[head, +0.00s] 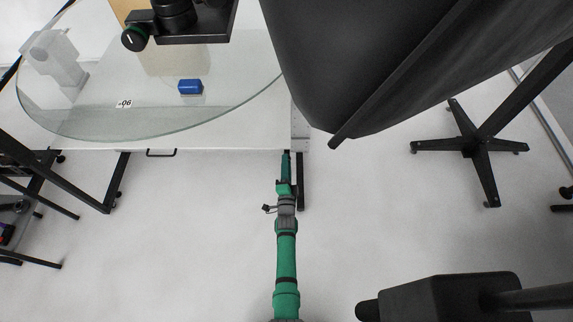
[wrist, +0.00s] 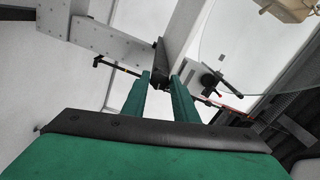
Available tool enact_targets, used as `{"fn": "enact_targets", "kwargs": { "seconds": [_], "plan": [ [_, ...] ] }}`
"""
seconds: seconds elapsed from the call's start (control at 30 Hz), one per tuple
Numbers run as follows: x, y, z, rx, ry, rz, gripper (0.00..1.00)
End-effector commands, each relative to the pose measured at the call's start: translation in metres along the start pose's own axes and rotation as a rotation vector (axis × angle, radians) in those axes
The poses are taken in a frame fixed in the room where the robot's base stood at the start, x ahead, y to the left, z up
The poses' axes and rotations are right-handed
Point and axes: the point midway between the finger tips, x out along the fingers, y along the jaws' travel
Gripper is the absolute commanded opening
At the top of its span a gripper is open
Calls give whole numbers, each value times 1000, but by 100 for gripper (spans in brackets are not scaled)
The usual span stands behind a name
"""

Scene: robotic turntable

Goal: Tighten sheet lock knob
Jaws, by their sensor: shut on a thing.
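My gripper (wrist: 161,79) has its two green fingers on either side of a small dark knob (wrist: 160,73) below the table's frame. I take this to be the sheet lock knob. The jaws are shut on it, and the fingers hide part of it. In the head view my green arm reaches forward from the bottom middle, and my gripper (head: 286,165) is at the table's front right leg. The knob cannot be made out there.
The white table (head: 230,135) carries a round glass plate (head: 60,115) with a blue block (head: 190,87) on it. A black device (head: 190,30) overhangs the plate. A black star-foot stand (head: 470,146) is at the right. The floor around my arm is clear.

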Motion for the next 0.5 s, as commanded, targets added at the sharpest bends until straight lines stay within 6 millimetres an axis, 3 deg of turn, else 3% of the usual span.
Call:
{"fn": "enact_targets", "kwargs": {
  "seconds": [0.5],
  "plan": [
    [0, 1, -2, 159, 4, 2, 4]
  ]
}}
